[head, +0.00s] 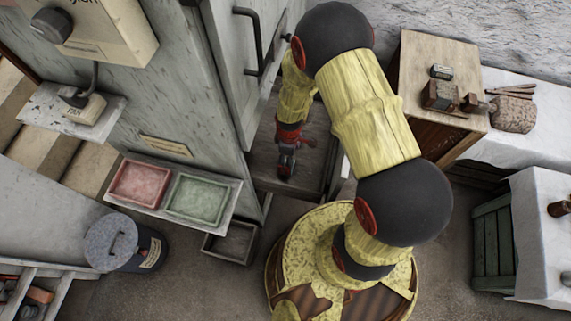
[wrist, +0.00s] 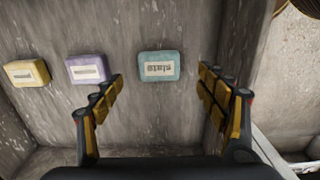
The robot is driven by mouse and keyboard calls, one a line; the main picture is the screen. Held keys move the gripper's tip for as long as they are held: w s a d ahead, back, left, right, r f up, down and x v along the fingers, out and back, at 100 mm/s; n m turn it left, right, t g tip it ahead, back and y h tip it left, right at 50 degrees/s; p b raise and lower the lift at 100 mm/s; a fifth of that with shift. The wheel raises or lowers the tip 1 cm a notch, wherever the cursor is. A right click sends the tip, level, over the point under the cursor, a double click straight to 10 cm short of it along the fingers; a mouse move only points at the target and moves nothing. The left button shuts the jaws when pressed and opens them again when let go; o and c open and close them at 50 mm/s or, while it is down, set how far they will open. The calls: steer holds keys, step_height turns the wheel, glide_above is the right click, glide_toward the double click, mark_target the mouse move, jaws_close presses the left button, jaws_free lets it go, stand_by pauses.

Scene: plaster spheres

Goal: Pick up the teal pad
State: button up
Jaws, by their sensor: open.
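The teal pad (wrist: 159,66) is a small rounded block with a pale printed label. In the wrist view it rests on a weathered grey wooden surface (wrist: 120,125), right of a purple pad (wrist: 87,69) and a yellow pad (wrist: 27,73). My gripper (wrist: 162,82) is open and empty, its two fingers spread either side of the teal pad in the picture. The pad appears beyond the fingertips, with nothing touching it that I can see. In the head view my gripper (head: 286,165) reaches into the open grey cabinet; the pads are not visible there.
In the wrist view, a wooden side wall (wrist: 235,45) stands close to the right finger. In the head view, the cabinet door with a black handle (head: 249,42) is beside my arm. Red (head: 140,184) and green (head: 198,198) trays sit on a shelf at left.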

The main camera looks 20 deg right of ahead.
steer(key=f+b, duration=0.1)
steer(key=f, duration=0.1)
steer(key=f+b, duration=0.1)
steer(key=f, duration=0.2)
steer(key=f+b, duration=0.1)
steer(key=f, duration=0.1)
steer(key=shift+w+a+f, duration=0.15)
steer(key=shift+w, duration=0.1)
steer(key=shift+c, duration=0.4)
steer(key=c, duration=0.9)
